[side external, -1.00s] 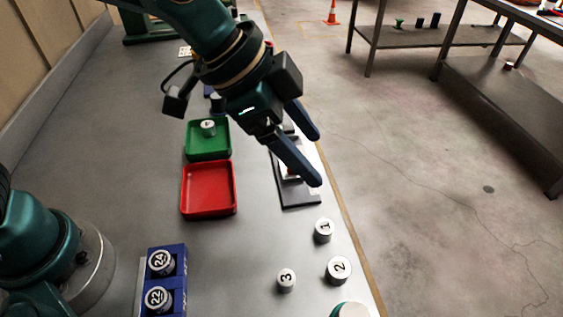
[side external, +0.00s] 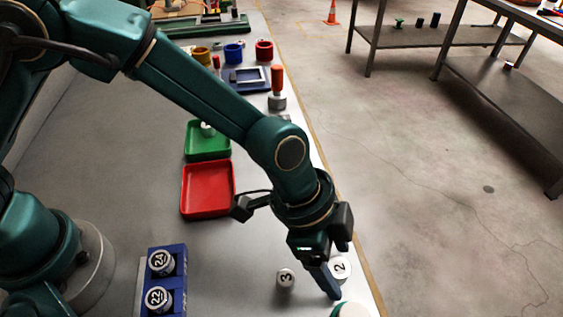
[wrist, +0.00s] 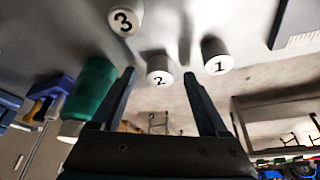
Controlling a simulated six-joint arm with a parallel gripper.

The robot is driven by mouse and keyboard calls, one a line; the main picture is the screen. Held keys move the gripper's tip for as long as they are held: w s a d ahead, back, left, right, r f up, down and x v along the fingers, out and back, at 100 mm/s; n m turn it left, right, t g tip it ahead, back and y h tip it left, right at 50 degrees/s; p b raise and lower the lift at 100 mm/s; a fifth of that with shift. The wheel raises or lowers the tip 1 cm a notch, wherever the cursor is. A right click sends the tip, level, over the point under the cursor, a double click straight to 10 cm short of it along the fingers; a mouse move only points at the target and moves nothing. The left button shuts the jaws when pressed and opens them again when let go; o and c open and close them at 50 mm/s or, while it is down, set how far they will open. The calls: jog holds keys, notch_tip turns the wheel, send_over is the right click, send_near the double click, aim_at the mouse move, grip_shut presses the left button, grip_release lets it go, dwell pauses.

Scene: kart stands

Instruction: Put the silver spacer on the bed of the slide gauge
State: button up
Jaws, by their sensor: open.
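Three short silver spacers with black numbers on white tops stand near the table edge. Spacer 3 (side external: 286,280) and spacer 2 (side external: 341,268) show in the side view; spacer 1 is hidden there by my arm. The wrist view shows spacer 3 (wrist: 125,20), spacer 2 (wrist: 160,69) and spacer 1 (wrist: 217,54). My gripper (side external: 328,282) is open, and in the wrist view spacer 2 appears between its fingers (wrist: 163,80), apart from them. Spacer 1 appears right of the right finger. The slide gauge is hidden behind my arm in the side view; a scaled plate (wrist: 298,38) shows in the wrist view.
A red tray (side external: 208,190) and a green tray (side external: 195,148) sit left of my arm. A blue rack (side external: 178,255) holds cylinders 24 and 22. A green cylinder (wrist: 92,88) stands beside the left finger. The table edge is close on the right.

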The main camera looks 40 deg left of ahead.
grip_shut()
dwell(0.3)
